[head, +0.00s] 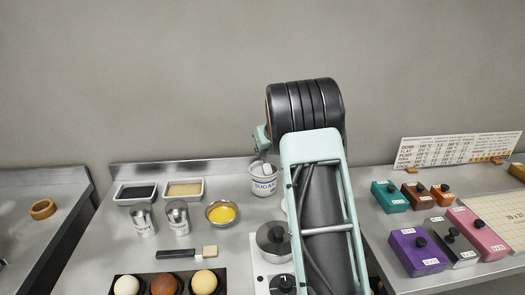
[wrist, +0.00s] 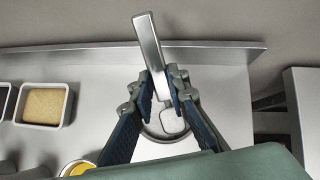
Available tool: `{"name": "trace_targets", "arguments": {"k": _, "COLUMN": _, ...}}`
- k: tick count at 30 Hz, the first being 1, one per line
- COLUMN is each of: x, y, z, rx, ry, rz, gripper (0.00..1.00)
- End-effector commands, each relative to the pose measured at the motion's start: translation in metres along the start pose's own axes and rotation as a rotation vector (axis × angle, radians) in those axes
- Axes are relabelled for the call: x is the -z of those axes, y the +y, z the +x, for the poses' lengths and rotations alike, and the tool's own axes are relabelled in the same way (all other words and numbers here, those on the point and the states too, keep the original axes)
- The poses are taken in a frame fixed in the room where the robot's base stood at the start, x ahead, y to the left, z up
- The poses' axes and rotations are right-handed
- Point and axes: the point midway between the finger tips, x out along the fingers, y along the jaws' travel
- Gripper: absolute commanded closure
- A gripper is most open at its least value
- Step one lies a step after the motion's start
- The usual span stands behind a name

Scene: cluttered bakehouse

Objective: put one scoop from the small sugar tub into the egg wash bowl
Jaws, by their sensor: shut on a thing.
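Two trays, one dark-filled (head: 137,192) and one tan-filled (head: 185,189), stand at the back left. Two metal shakers (head: 178,218) and a brush (head: 185,253) are near the bowl. A lidded steel pot (head: 273,240) is in front of the tub. Coloured boxes (head: 418,250) lie at right.

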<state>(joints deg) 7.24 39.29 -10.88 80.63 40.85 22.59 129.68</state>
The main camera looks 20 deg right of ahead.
Motion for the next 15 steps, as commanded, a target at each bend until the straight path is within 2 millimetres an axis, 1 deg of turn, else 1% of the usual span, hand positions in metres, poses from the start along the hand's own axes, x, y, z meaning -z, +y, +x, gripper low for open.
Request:
{"name": "trace_targets", "arguments": {"k": 1, "x": -0.006, "y": 0.000, "z": -0.007, "rx": 0.000, "ry": -0.001, "rz": -0.001, "gripper": 1.00}}
{"name": "trace_targets", "arguments": {"k": 15, "x": -0.032, "y": -0.003, "z": -0.034, "rx": 0.000, "ry": -0.001, "rz": 0.000, "gripper": 1.00}}
